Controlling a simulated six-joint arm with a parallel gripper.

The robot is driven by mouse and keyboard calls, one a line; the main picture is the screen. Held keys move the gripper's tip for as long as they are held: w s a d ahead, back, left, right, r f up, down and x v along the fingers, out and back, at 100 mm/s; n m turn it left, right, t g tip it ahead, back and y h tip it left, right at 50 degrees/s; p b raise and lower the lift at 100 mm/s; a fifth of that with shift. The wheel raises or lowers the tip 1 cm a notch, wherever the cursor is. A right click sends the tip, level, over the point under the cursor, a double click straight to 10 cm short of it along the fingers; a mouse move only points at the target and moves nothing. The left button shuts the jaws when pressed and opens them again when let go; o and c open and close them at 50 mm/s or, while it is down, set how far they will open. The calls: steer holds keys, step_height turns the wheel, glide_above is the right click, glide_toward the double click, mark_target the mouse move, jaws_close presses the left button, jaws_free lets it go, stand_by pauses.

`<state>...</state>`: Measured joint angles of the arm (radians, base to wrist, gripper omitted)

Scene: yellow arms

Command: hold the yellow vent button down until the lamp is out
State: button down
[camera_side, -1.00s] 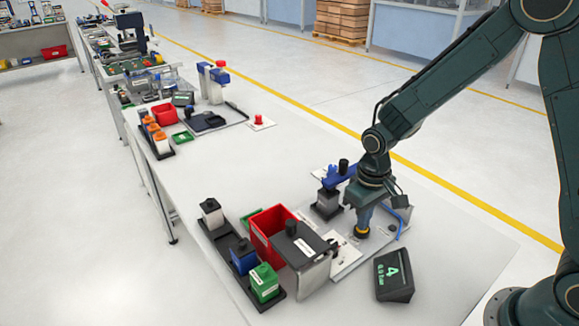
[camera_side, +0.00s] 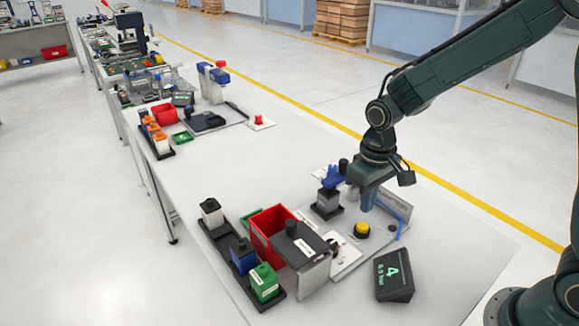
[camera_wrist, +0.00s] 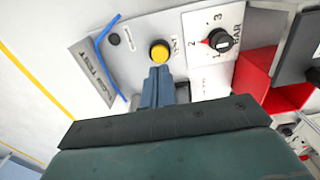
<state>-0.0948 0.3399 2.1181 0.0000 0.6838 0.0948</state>
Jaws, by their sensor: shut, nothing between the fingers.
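The yellow button (camera_side: 361,230) sits on a light panel at the near end of the table, in full view. It also shows in the wrist view (camera_wrist: 160,52), just beyond my fingertips. My gripper (camera_side: 368,209) is shut and empty, pointing down above the panel and apart from the button. Its blue-grey fingers (camera_wrist: 158,70) lie together in the wrist view. A small dark round fitting (camera_wrist: 114,39) on the panel, near the blue hose, may be the lamp; it shows no glow.
A dial (camera_wrist: 220,39) marked BAR is beside the button. A blue hose (camera_wrist: 102,52) curves over the panel. A dark display (camera_side: 394,275) reading 4 stands in front. A red bin (camera_side: 270,228) and a rack of coloured blocks (camera_side: 245,260) stand left.

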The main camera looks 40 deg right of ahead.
steer(key=shift+r, duration=1.1)
steer(key=s+d+r+t, duration=0.1)
steer(key=s+r+t, duration=0.1)
steer(key=s+r, duration=0.5)
steer(key=s+d+r+t, duration=0.2)
steer(key=s+r, duration=0.6)
steer(key=s, duration=0.4)
steer(key=shift+d+t, duration=0.25)
steer(key=shift+t, duration=0.55)
